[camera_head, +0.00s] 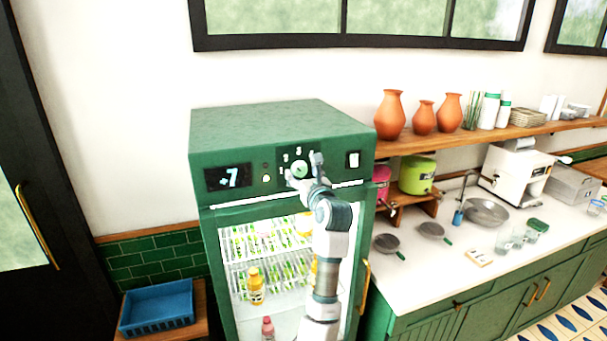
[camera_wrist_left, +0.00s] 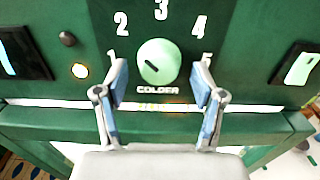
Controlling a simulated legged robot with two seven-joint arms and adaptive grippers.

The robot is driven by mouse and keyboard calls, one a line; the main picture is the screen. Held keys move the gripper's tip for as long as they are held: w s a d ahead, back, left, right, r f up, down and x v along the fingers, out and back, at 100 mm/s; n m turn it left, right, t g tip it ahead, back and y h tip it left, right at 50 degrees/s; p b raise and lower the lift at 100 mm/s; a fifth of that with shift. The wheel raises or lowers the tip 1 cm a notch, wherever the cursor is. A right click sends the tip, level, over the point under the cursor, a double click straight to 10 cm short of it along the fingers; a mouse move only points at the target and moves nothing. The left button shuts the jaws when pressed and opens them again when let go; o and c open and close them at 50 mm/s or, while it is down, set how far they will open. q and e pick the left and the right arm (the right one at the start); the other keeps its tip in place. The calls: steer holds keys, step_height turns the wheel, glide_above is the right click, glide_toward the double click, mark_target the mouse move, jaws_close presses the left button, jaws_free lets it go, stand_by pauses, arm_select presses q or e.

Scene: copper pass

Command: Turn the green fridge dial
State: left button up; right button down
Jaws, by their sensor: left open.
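The pale green dial (camera_wrist_left: 159,62) sits in the middle of the left wrist view, ringed by the numbers 1 to 5 above the word COLDER. My left gripper (camera_head: 303,171) is open in front of the panel. In the left wrist view its two fingers (camera_wrist_left: 158,85) are spread, one on each side of the dial's lower part, with no clear contact. My right gripper is not in view.
The display (camera_head: 228,177) reads +7, left of the dial. A small knob (camera_wrist_left: 68,39) and lit round light (camera_wrist_left: 80,71) sit left of the dial; a white switch (camera_wrist_left: 301,68) sits right. A shelf with orange vases (camera_head: 390,115) and a counter (camera_head: 430,275) stand right.

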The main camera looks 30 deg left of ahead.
arm_select(q)
steer(key=c, duration=1.2)
steer(key=shift+o, duration=0.2)
